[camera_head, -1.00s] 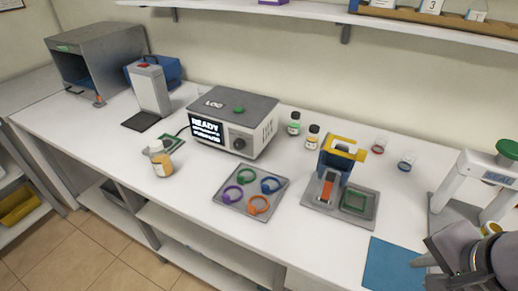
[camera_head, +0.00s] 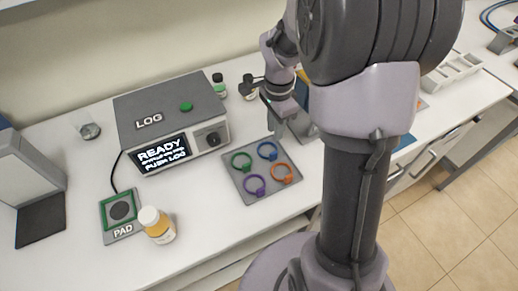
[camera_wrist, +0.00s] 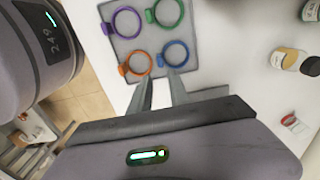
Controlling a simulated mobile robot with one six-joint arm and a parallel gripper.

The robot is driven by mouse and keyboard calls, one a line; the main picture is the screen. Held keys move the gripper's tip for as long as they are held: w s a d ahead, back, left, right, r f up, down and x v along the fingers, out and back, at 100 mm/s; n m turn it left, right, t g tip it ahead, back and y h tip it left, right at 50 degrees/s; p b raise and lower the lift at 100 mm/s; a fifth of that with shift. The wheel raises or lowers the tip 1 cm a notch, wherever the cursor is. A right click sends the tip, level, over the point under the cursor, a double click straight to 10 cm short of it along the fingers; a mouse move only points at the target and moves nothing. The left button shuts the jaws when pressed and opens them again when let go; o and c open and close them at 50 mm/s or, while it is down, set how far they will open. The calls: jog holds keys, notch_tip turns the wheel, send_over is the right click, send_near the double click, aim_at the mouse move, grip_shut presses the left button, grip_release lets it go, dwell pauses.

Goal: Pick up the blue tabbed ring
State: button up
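The blue tabbed ring (camera_head: 276,156) lies flat at the back right of a grey tray (camera_head: 259,200). In the wrist view the blue ring (camera_wrist: 187,56) lies just beyond my fingertips, its tab toward the gap between them. Green (camera_head: 233,168), purple (camera_head: 245,187) and orange (camera_head: 290,176) tabbed rings share the tray. My gripper (camera_head: 273,128) points down near the tray's back right edge. In the wrist view my gripper (camera_wrist: 160,76) has its two fingers apart with nothing between them. It appears above the tray; the exact height is unclear.
The LOG box (camera_head: 165,110) stands behind the tray to the left. Small bottles (camera_head: 219,88) stand behind my gripper. An amber bottle (camera_head: 158,228) is by the PAD plate (camera_head: 122,232). My arm hides much of the right side of the bench.

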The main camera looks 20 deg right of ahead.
aim_at(273, 153)
notch_tip(273, 153, down, 13)
jog(key=b, duration=0.4)
jog(key=shift+w+r, duration=0.15)
jog(key=shift+r, duration=0.15)
grip_shut()
